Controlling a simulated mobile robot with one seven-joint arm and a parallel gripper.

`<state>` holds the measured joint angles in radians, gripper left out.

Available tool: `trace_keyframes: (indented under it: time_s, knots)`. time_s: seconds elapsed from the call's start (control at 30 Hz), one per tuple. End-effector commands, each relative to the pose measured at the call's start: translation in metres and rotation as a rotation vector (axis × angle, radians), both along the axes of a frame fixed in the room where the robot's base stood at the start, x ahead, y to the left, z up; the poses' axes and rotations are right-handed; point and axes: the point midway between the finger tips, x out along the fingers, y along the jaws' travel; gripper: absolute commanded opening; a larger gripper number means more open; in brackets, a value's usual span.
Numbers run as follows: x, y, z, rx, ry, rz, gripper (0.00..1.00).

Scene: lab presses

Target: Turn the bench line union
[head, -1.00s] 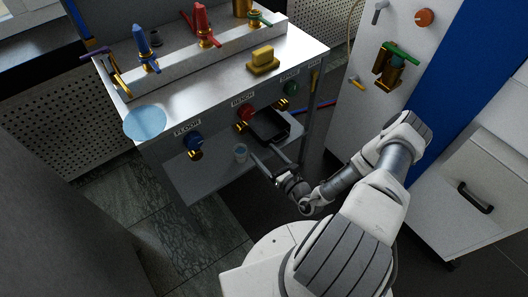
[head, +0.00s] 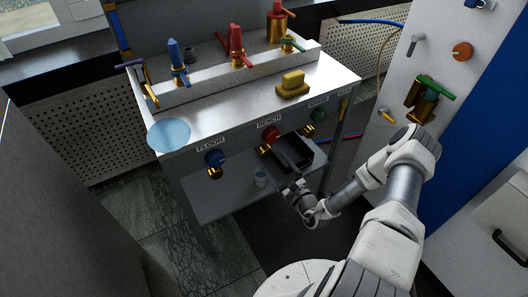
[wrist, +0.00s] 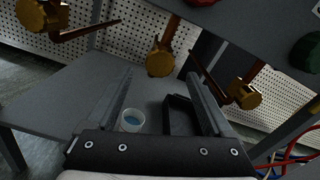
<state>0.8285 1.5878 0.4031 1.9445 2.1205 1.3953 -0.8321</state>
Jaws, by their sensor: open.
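The bench line union is most likely the brass fitting (head: 265,149) just below the red knob (head: 271,133) under the BENCH label. In the wrist view a brass fitting (wrist: 160,60) on a copper pipe, probably the same one, sits beyond and between my fingertips. My gripper (wrist: 159,74) is open, with both fingers spread and nothing held. In the head view my gripper (head: 287,180) is below and to the right of the union, in front of the bench. Its fingertips are hard to make out there against a black tray. I see no contact with the union.
The black tray (head: 294,153) and a cup of blue liquid (head: 260,178) stand on the lower shelf (head: 215,203). A blue FLOOR knob (head: 214,157) is to the left, a green knob (head: 318,116) to the right. Another brass fitting (wrist: 243,93) is near my right finger.

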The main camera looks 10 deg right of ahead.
Motion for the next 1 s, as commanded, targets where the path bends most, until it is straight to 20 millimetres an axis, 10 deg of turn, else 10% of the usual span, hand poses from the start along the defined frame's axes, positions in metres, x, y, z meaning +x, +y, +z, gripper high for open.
trace_keyframes:
  time_s: [0.4, 0.83, 1.0]
  knots:
    - [0.07, 0.023, -0.002, -0.001, -0.001, 0.001, 0.86]
    - [0.08, 0.026, 0.0, 0.002, 0.002, 0.0, 0.86]
    - [0.079, 0.026, 0.0, 0.001, 0.0, 0.0, 0.55]
